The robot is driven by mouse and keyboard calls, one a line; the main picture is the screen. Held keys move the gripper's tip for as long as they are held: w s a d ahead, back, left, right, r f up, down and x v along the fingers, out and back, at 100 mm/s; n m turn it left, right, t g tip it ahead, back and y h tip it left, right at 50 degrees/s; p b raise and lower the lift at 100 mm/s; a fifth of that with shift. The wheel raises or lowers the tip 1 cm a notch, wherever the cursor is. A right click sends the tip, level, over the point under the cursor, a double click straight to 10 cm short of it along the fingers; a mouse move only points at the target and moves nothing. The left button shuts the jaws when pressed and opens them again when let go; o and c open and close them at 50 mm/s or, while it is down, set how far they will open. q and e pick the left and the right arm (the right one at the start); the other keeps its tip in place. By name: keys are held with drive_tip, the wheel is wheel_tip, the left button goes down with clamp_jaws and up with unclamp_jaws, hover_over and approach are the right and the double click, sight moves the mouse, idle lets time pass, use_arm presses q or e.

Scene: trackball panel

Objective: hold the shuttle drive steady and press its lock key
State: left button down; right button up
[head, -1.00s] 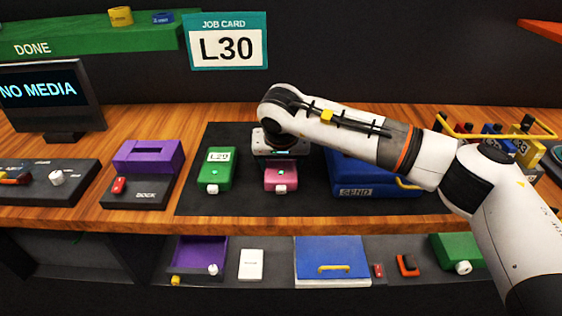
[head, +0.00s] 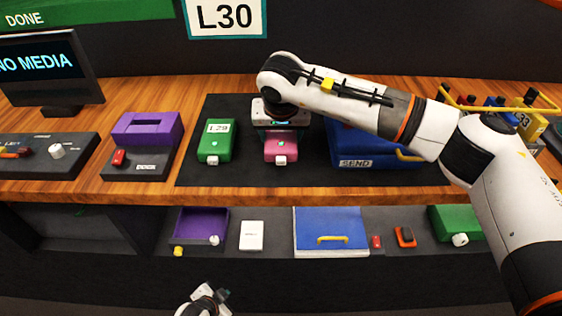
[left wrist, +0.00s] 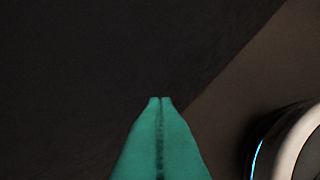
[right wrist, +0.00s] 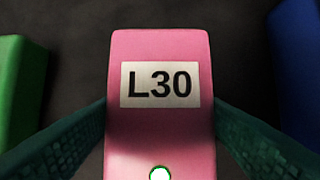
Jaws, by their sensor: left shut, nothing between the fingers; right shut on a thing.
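The pink shuttle drive (head: 279,150) lies on the dark mat; its L30 label shows in the right wrist view (right wrist: 160,85). A white key (head: 281,161) sits at its front end, and a round green-lit white spot (right wrist: 160,174) shows on its top. My right gripper (right wrist: 160,115) is shut on the drive, one finger along each side. In the head view the right hand (head: 280,123) hides the drive's rear. My left gripper (head: 222,294) is low at the bottom edge, in front of the bench. Its green fingers (left wrist: 161,100) are together and empty.
A green L29 drive (head: 215,143) lies just left of the pink one. A blue SEND box (head: 350,150) stands close on the right. The purple dock (head: 146,135) is further left. A lower shelf (head: 270,276) with several items juts below the bench edge (head: 250,194).

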sight(275, 182)
use_arm(q)
drive_tip(key=w+d+r+m+t+h, duration=0.1)
drive_tip(key=w+d+r+m, duration=0.15)
drive_tip(key=r, duration=0.55)
drive_tip(key=w+d+r+m+t+h, duration=0.1)
drive_tip(key=w+d+r+m+h, duration=0.1)
drive_tip(key=d+r, duration=0.35)
drive_tip(key=w+d+r+m+t+h, duration=0.1)
drive_tip(key=w+r+m, duration=0.1)
drive_tip(key=r, duration=0.8)
drive_tip(key=s+d+r+m+h, duration=0.2)
drive_tip(key=s+d+r, duration=0.1)
drive_tip(key=r, duration=0.6)
drive_tip(key=s+d+r+m+t+h, duration=0.1)
drive_tip(key=s+d+r+m+h, duration=0.1)
drive_tip(key=r, duration=0.7)
drive_tip(key=shift+s+d+r, duration=0.4)
drive_tip(key=shift+s+d, duration=0.2)
drive_tip(key=shift+d, duration=0.2)
drive_tip(key=shift+w, duration=4.45)
drive_tip(key=shift+w, duration=0.1)
